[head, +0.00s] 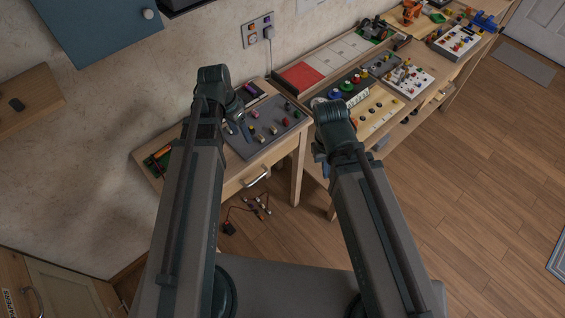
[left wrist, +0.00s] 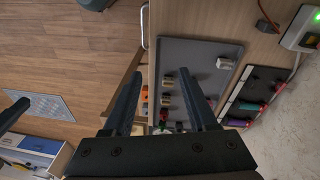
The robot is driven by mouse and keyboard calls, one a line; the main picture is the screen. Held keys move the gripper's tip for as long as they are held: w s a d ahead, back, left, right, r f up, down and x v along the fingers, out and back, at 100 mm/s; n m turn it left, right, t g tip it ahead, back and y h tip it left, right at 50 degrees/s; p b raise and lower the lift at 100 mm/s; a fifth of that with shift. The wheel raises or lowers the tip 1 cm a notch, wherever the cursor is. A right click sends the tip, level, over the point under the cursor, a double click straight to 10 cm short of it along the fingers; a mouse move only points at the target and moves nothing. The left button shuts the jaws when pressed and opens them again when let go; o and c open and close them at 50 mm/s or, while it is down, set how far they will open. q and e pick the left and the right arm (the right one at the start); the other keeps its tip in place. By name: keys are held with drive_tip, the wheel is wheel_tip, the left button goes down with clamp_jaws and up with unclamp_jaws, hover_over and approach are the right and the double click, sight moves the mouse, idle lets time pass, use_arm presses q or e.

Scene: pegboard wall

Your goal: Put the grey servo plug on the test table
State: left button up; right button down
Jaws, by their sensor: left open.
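I cannot surely pick out the grey servo plug. In the left wrist view a small pale grey block (left wrist: 224,63) lies on the dark grey panel, apart from the coloured pieces. The panel (left wrist: 188,47) lies on a wooden table and also shows in the head view (head: 245,150). Which surface is the test table is not clear. My left gripper (left wrist: 159,74) is open over the panel, with nothing seen between its fingers. In the head view it (head: 241,124) is partly hidden by its arm. My right gripper (head: 321,152) hangs at the right of this table, its fingers mostly hidden.
Several small coloured pieces (head: 273,130) stand on the panel. To the right, a long bench carries a red-and-white board (head: 303,75), a pale wooden board (head: 378,113) and a white box (head: 408,80). Tools and a cord (head: 229,228) lie on the floor.

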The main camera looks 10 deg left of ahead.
use_arm(q)
drive_tip(key=s+d+n+y, duration=0.2)
drive_tip(key=s+d, duration=0.7)
drive_tip(key=d, duration=0.5)
drive_tip(key=shift+s+d+g+y, duration=0.4)
drive_tip(key=shift+y, duration=0.1)
idle(1.3)
